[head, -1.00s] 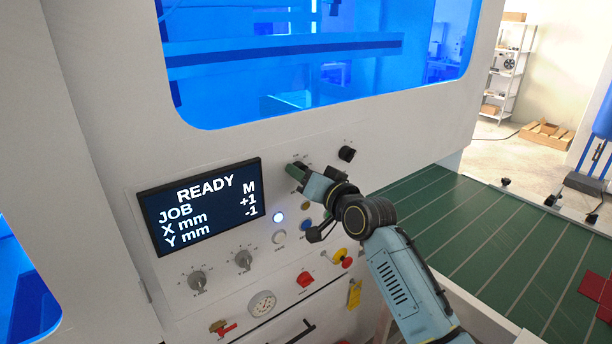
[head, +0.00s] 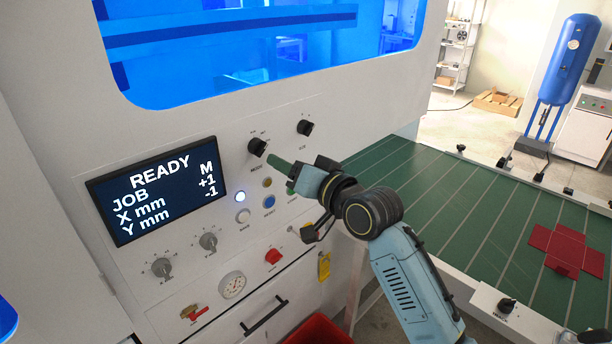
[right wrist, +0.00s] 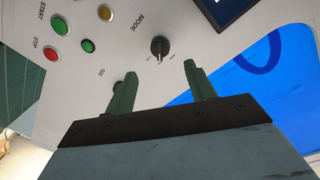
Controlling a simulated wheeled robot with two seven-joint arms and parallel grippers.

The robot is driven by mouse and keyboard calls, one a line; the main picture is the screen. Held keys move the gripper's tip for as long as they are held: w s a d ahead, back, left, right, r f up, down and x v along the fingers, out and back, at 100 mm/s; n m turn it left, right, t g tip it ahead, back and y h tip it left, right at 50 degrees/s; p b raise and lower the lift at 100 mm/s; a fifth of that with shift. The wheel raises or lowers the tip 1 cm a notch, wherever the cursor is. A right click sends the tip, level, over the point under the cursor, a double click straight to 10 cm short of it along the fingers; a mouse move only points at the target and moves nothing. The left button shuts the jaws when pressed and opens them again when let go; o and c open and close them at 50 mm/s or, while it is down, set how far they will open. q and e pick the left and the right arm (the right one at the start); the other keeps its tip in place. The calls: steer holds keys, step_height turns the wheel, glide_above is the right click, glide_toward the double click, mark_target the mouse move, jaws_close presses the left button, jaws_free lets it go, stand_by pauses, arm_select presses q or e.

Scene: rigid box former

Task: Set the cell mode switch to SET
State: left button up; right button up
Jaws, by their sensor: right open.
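The black mode switch (head: 257,147) sits on the white panel, right of the display, with MODE printed below it. It also shows in the right wrist view (right wrist: 160,47), past my fingertips and near the line between them. Its small position labels are too small to read, so I cannot tell which one it points at. My right gripper (head: 281,172) is open and empty, close to the switch at its lower right in the head view. Its two green fingers (right wrist: 162,76) are apart, with a gap between them and the switch. My left gripper is out of view.
The display (head: 152,190) reads READY, JOB, X mm +1, Y mm -1. A second black knob (head: 305,128) is at the upper right of the switch. Several buttons and a red knob (head: 273,257) lie below. A green slatted table (head: 430,190) stands right.

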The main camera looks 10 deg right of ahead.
steer(key=shift+v, duration=2.15)
steer(key=s+d+f+m+g+h+b, duration=0.1)
steer(key=d+f+g+h+b, duration=0.15)
steer(key=f, duration=1.55)
steer(key=s+d+f+g+h+b, duration=0.1)
steer(key=d+f+g+h, duration=0.2)
steer(key=f, duration=1.6)
steer(key=s+d+f+g+h+b, duration=0.1)
steer(key=s+d+f, duration=0.2)
steer(key=s+f, duration=0.55)
steer(key=s+d+f+g+h+b, duration=0.1)
steer(key=s+d+f, duration=0.35)
steer(key=f, duration=0.75)
steer(key=s+d+f+n+g+b, duration=0.1)
steer(key=s+f, duration=0.4)
steer(key=s, duration=0.7)
steer(key=s+d+f+n+g+h, duration=0.1)
steer(key=s+f+g, duration=0.2)
steer(key=s, duration=0.9)
steer(key=s+d+f+n+g+h+b, duration=0.1)
steer(key=s+d+f+g, duration=0.1)
steer(key=s+f, duration=0.7)
steer(key=s, duration=0.3)
steer(key=shift+n+b, duration=0.3)
